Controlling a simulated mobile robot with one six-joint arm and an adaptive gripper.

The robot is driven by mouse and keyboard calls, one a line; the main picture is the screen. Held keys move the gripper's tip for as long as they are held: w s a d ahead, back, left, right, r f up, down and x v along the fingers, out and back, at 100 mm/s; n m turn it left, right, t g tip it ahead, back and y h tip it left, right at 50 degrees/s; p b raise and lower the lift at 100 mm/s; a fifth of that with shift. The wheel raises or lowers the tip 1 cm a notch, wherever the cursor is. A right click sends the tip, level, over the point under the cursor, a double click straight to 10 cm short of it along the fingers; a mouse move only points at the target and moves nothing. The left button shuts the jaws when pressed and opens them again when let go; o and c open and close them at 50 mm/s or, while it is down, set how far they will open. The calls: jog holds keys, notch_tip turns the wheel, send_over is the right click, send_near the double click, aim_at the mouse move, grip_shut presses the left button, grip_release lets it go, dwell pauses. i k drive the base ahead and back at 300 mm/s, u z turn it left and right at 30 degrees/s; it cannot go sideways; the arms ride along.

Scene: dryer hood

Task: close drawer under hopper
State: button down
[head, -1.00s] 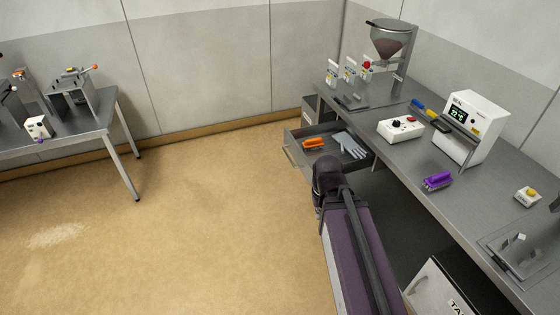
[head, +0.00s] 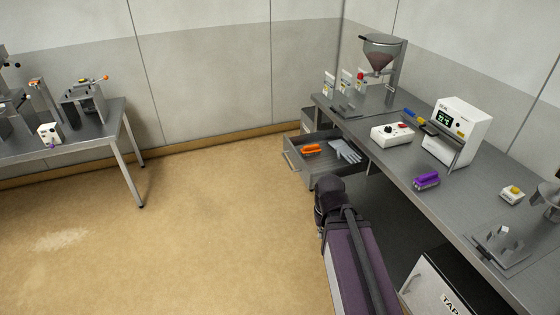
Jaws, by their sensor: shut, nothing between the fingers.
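The drawer (head: 292,163) is pulled open from under the left end of the long grey workbench, below the hopper. An orange object (head: 311,149) and a pale grey glove (head: 345,151) lie in it. The hopper (head: 382,55), a clear funnel with dark reddish contents, stands on the bench on a metal stand. My arm reaches up from the bottom, and its dark joint shows in front of the drawer's near right side. I cannot make out my gripper; the arm hides whatever is beyond that joint.
The workbench (head: 399,178) carries a white control box (head: 392,134), a white device with a display (head: 462,132) and a purple object (head: 427,180). A cabinet (head: 428,287) stands under its near end. Another table (head: 84,140) is at left. The floor between is clear.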

aim_at(324, 153)
jog(key=u, duration=0.3)
jog(key=i, duration=1.1)
jog(key=z, duration=0.35)
